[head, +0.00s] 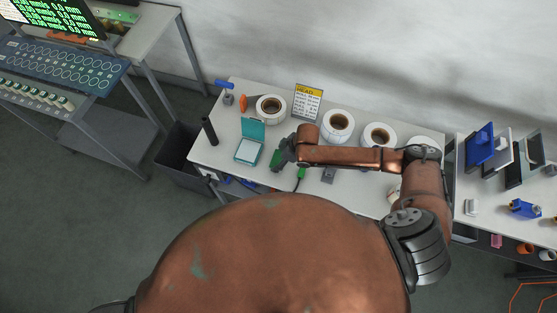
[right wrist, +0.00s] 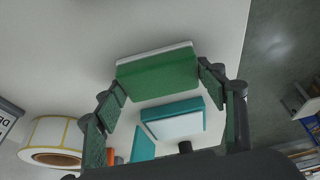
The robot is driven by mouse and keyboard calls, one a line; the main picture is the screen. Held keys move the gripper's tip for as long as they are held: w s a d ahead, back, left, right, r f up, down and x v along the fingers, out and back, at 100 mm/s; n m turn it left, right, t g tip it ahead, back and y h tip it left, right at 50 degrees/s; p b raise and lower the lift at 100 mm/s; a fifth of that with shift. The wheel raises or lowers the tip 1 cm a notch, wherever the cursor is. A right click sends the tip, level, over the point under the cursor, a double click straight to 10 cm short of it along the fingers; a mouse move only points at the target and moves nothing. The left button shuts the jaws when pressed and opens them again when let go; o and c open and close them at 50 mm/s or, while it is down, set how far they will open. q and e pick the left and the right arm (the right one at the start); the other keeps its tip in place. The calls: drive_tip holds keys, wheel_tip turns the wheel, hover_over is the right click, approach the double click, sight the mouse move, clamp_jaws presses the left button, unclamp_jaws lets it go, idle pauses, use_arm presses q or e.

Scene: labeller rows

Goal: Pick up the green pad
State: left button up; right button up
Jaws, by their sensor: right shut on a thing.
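The green pad (right wrist: 158,74) is a flat green block with a pale edge, held between the fingertips of my right gripper (right wrist: 168,88) in the right wrist view. I cannot tell how far the pad is above the table. My left gripper is not in view.
The teal case (head: 248,150), lid up with a white inside, is close by.

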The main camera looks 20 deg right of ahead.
sight(276, 159)
drive_tip(key=shift+c, duration=0.6)
drive_tip(key=shift+r, duration=0.6)
drive_tip(key=v, duration=0.2)
drive_tip(key=shift+a+r, duration=0.2)
drive_tip(key=shift+r, duration=0.2)
drive_tip(key=s+d+r, duration=0.4)
drive_tip(key=s+r, duration=0.5)
drive_tip(key=s, duration=0.4)
drive_tip(key=shift+b, duration=0.3)
